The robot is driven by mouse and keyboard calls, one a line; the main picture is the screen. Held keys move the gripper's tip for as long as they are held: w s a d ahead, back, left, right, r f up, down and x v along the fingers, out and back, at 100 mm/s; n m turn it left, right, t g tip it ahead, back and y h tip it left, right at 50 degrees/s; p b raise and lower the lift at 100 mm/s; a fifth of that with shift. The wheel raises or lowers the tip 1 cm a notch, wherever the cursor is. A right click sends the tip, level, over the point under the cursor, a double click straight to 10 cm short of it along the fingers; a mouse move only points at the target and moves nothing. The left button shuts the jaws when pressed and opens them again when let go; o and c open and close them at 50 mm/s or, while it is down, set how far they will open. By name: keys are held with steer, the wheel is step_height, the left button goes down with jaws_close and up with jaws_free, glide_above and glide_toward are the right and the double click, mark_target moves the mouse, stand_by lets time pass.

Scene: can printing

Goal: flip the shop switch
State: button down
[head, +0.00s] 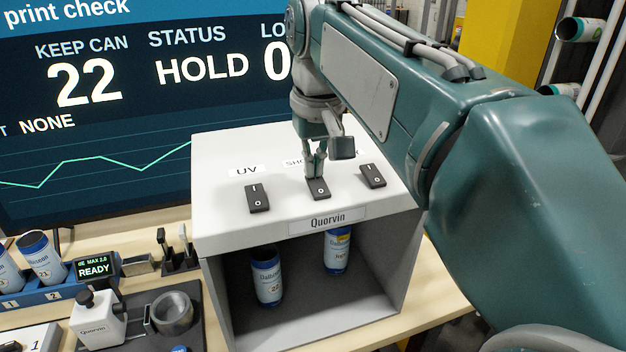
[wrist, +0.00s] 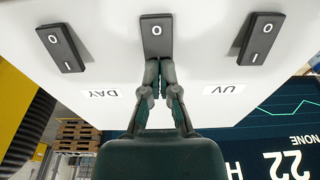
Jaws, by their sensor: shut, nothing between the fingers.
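The shop switch (head: 318,188) is the middle one of three black rocker switches on top of a white Quorvin box (head: 240,150). Its label is partly hidden by my gripper, showing only "SHO". My gripper (head: 316,176) points down over the far end of this switch, its fingers together with nothing between them. In the wrist view the fingertips (wrist: 159,62) meet at the near edge of the middle switch (wrist: 157,36), covering its "I" end while the "O" shows. I cannot tell whether they press on it.
The UV switch (head: 257,198) is left of the middle one and the DAY switch (head: 372,176) right of it. Two cans (head: 266,276) stand inside the open box below. A large screen (head: 100,100) reading HOLD stands behind. A small READY device (head: 95,268) is at left.

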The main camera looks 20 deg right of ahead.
steer(key=shift+f, duration=0.3)
steer(key=shift+r, duration=3.5)
